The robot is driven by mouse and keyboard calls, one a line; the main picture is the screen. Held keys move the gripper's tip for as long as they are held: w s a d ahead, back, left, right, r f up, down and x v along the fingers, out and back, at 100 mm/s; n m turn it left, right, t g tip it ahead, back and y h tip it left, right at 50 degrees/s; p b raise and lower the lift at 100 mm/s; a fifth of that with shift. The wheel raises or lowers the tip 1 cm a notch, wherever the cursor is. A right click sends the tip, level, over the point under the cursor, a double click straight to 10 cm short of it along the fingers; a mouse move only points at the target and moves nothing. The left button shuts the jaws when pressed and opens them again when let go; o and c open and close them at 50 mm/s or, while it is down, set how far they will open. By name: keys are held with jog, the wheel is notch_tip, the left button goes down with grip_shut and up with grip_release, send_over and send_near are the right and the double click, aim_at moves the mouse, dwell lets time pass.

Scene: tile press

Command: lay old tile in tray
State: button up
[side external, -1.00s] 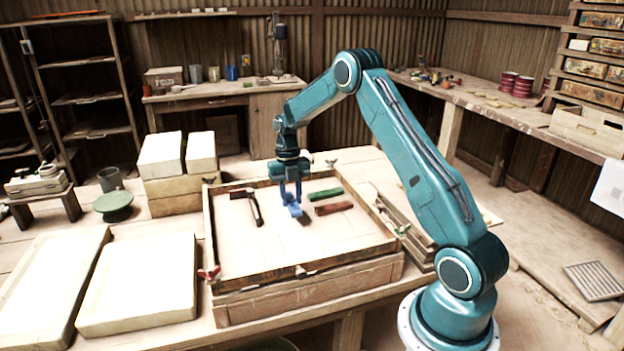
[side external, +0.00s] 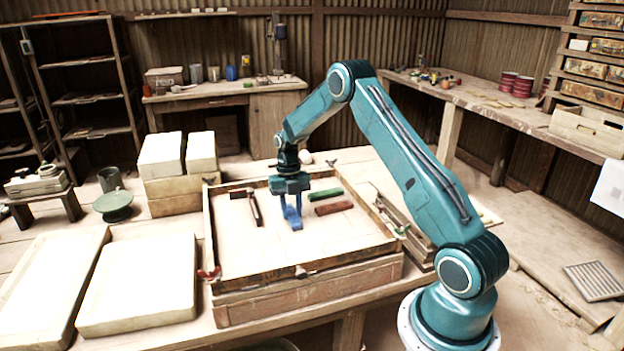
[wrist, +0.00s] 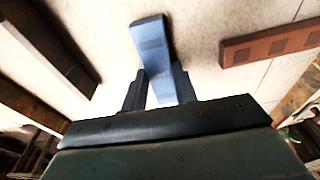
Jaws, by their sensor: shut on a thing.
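My gripper (side external: 291,208) is over the middle of a wide wooden tray (side external: 250,282) with a pale floor. In the wrist view my gripper (wrist: 158,84) is shut on a narrow blue block (wrist: 151,42), which sticks out past the fingers. The block's blue end (side external: 294,223) shows low over the tray floor in the side view; I cannot tell whether it touches. A green block (side external: 325,194) and a red-brown block (side external: 333,208) lie to its right. The red-brown block also shows in the wrist view (wrist: 275,46). I cannot tell which piece is the old tile.
A dark hammer-like tool (side external: 254,207) lies in the tray to the left of my gripper. Pale slabs (side external: 140,285) lie left of the tray, and stacked pale blocks (side external: 160,157) stand behind them. Raised walls and clamps edge the tray. Its front floor is clear.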

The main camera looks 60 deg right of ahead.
aim_at(290, 210)
jog(key=shift+f, duration=0.1)
jog(key=o, duration=1)
jog(key=r, duration=0.4)
jog(key=w+d+r, duration=0.1)
jog(key=r, duration=0.7)
jog(key=shift+w+d+r, duration=0.15)
